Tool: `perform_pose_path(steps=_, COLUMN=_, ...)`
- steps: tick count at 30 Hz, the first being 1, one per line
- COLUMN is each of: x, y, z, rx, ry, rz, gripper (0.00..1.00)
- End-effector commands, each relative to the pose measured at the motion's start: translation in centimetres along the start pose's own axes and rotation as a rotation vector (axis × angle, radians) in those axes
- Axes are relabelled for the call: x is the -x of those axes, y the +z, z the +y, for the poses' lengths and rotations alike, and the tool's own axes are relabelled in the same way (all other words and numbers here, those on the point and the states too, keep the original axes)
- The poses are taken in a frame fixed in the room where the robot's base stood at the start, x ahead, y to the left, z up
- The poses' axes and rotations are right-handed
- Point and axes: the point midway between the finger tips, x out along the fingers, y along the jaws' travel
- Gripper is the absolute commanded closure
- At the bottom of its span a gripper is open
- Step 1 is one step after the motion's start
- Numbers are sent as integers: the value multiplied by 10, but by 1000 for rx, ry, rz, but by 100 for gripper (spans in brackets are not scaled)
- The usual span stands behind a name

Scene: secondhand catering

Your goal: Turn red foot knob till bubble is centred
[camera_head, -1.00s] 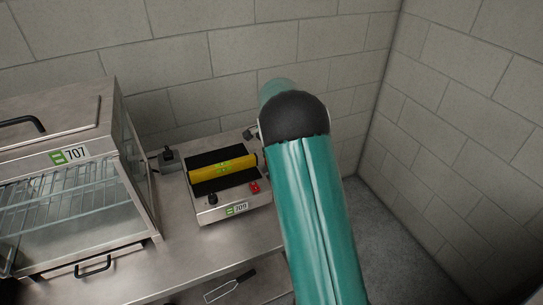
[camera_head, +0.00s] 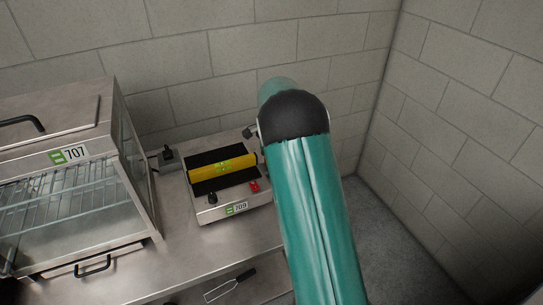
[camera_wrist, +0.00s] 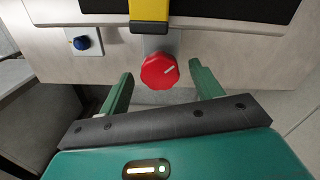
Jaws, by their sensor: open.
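The red foot knob (camera_wrist: 160,71) shows in the wrist view, on a bracket at the side of the steel appliance, with a pale line on its face. My gripper (camera_wrist: 161,80) is open, with one green finger on each side of the knob and a gap to it on both sides. Whether the fingertips reach past the knob's face I cannot tell. In the head view the yellow spirit level (camera_head: 222,168) lies across the black top of the steel appliance (camera_head: 228,206). Its vials are too small to read the bubble. My arm hides the knob there.
A glass-sided cabinet (camera_head: 75,180) labelled 707 stands left on the steel counter. A block wall is behind. A dark-handled utensil (camera_head: 230,286) lies low in front.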

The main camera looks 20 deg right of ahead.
Motion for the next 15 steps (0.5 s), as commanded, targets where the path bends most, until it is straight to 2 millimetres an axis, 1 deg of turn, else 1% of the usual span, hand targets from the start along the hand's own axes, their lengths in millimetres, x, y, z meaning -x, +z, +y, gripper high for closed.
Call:
perform_pose_path(steps=5, x=27, y=0, z=-1, rx=0, ry=-4, rz=2, gripper=35)
perform_pose_path(steps=15, x=101, y=0, z=0, rx=0, ry=-4, rz=2, gripper=35)
